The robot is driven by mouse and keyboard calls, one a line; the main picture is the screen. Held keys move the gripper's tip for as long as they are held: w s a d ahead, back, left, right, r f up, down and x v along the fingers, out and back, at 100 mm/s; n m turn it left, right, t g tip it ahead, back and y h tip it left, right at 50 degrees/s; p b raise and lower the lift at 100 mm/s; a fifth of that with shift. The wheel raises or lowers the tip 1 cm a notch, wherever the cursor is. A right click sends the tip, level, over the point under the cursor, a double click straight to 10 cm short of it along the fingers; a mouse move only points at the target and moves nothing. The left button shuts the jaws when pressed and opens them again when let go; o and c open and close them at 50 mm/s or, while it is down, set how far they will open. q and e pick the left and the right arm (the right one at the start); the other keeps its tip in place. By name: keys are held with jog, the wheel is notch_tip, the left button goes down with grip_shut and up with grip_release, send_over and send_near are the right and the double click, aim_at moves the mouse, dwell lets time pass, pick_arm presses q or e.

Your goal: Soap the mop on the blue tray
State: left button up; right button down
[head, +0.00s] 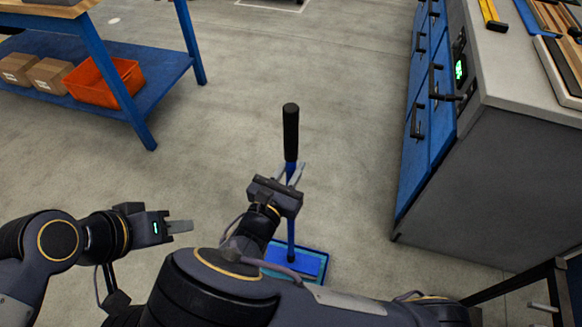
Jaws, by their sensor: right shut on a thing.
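The mop has a blue shaft with a black grip (291,132) at its top and stands about upright. My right gripper (290,176) is shut on the mop's shaft below the black grip. The mop's foot is down at the blue tray (318,281) on the floor; my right arm hides part of the tray and of the mop's lower end. I cannot tell how the mop head rests in it. My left gripper (186,227) is left of the mop, apart from it, pointing right. Its fingers show edge-on, so its opening is unclear.
A blue-legged workbench (110,78) stands at the upper left, with an orange bin (104,84) and cardboard boxes (50,75) on its shelf. A cabinet with blue drawers (427,118) stands at the right. A dark frame (540,280) is at lower right. The floor between is clear.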

aim_at(288, 153)
jog(key=shift+f+b, duration=0.4)
jog(key=shift+f, duration=0.2)
dwell(0.6)
jog(key=shift+r, duration=0.15)
dwell(0.5)
notch_tip(288, 153, up, 9)
jog(key=p, duration=0.8)
jog(key=shift+f, duration=0.2)
dwell(0.8)
jog(key=shift+f+b, duration=2.9)
jog(key=shift+f, duration=0.95)
jog(key=shift+f+b, duration=0.4)
jog(key=shift+f, duration=0.2)
